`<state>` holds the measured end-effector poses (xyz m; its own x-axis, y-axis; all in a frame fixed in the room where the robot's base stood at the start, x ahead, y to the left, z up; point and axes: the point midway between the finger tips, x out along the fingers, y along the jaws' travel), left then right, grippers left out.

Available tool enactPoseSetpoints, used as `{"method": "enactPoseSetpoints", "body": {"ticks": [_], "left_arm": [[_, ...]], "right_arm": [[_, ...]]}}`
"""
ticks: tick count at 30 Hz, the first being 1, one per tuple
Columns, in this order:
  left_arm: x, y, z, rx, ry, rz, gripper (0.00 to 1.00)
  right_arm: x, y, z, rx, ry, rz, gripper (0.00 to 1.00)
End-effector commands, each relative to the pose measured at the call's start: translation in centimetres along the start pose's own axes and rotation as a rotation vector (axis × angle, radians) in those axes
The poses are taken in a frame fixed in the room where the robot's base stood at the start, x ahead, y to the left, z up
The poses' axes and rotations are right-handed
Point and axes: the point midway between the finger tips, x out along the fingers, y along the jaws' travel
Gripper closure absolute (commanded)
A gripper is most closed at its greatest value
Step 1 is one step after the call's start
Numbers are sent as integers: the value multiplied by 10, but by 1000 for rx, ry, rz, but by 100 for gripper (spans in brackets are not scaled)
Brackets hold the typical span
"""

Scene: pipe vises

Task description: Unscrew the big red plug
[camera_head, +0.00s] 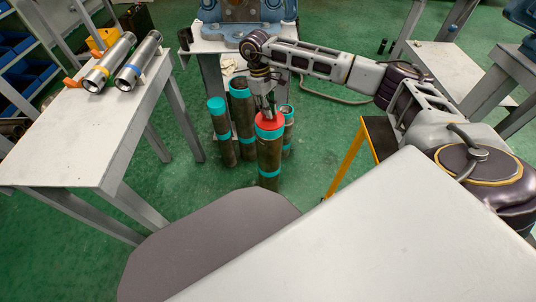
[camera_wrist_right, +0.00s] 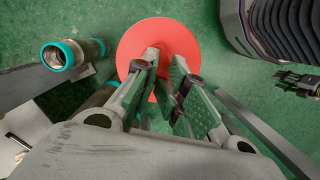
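The big red plug (camera_head: 264,121) sits on top of an upright dark pipe with teal bands (camera_head: 269,157), in front of several similar pipes. In the right wrist view the plug is a wide red disc (camera_wrist_right: 135,45). My right gripper (camera_head: 267,114) points down at the plug from above. Its fingertips (camera_wrist_right: 166,58) lie over the disc, with a small gap and red between them. Whether they grip a raised part of the plug is hidden. My left gripper is not in view.
Neighbouring pipes with teal ends (camera_head: 240,112) stand close behind and left of the plug. A grey table (camera_head: 85,135) on the left holds two metal cylinders (camera_head: 110,62). A blue vise (camera_head: 246,12) stands behind. A white surface (camera_head: 400,235) fills the front right.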

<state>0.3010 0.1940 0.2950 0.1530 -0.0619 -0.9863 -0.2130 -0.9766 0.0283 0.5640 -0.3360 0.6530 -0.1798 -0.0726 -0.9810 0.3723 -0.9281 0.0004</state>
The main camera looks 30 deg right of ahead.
Motion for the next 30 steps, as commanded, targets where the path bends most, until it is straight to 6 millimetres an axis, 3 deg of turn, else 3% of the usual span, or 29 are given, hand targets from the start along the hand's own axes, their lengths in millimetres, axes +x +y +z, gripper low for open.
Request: {"method": "enactPoseSetpoints", "body": {"ticks": [1,10,21,30], "left_arm": [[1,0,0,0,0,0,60],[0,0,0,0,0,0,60],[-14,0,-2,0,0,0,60],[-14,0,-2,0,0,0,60]], "right_arm": [[8,0,3,1,-17,0,84],[7,1,4,3,-17,1,84],[-16,1,6,3,-11,1,84],[-19,1,6,3,-6,1,84]]}}
